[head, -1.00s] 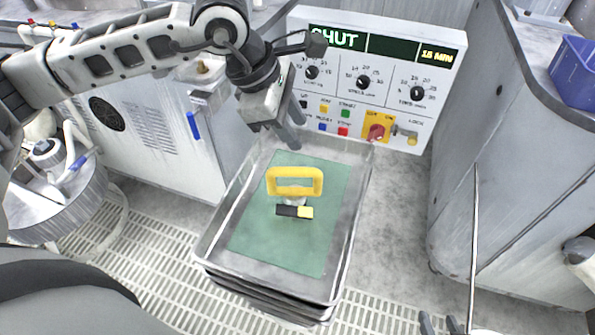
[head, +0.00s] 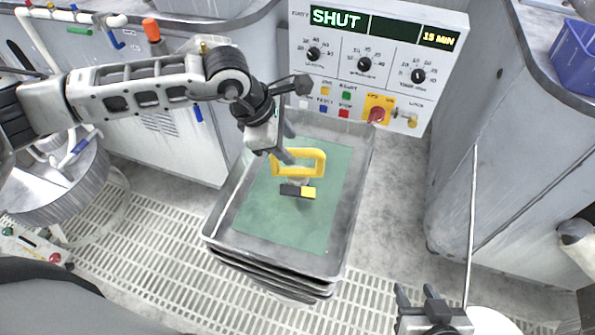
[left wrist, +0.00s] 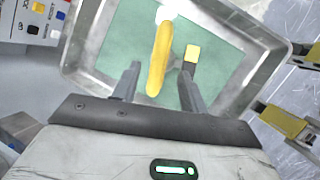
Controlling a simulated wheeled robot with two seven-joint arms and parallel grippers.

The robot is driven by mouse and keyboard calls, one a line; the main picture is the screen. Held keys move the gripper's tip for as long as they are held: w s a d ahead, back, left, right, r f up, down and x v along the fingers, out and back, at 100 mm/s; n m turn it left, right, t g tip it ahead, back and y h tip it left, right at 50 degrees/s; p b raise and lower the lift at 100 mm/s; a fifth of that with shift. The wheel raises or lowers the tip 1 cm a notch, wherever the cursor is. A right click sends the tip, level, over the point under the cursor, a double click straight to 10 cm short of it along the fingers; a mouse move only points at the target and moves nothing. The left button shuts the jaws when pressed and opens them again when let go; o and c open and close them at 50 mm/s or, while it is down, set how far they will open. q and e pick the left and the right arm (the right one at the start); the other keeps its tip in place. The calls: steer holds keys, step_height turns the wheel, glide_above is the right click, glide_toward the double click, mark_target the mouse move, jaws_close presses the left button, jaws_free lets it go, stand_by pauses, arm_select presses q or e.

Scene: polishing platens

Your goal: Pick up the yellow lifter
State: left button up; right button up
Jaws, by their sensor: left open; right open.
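The yellow lifter (head: 316,158) stands on the green mat (head: 262,212) in a metal tray (head: 222,218). It has a yellow loop handle above a black and yellow block. My left gripper (head: 287,143) is open, just above and at the back left of the handle. In the left wrist view the handle (left wrist: 160,58) appears between the two open fingers (left wrist: 157,82), with no finger visibly closed on it. My right gripper (head: 419,296) is open and empty at the bottom right, away from the tray.
A control panel (head: 385,45) reading "SHUT" and "15 MIN" stands behind the tray. A grey cabinet (head: 500,150) with a blue bin (head: 577,62) is at the right. More trays are stacked under the top one. Grated floor (head: 140,235) lies left and in front.

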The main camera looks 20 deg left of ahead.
mark_target(298, 149)
arm_select(q)
steer(key=p+x, duration=0.1)
steer(key=x, duration=0.4)
steer(key=shift+w+d, duration=0.1)
steer(key=shift+w, duration=0.1)
jaws_close()
steer(key=shift+w+r, duration=0.2)
steer(key=shift+r, duration=0.05)
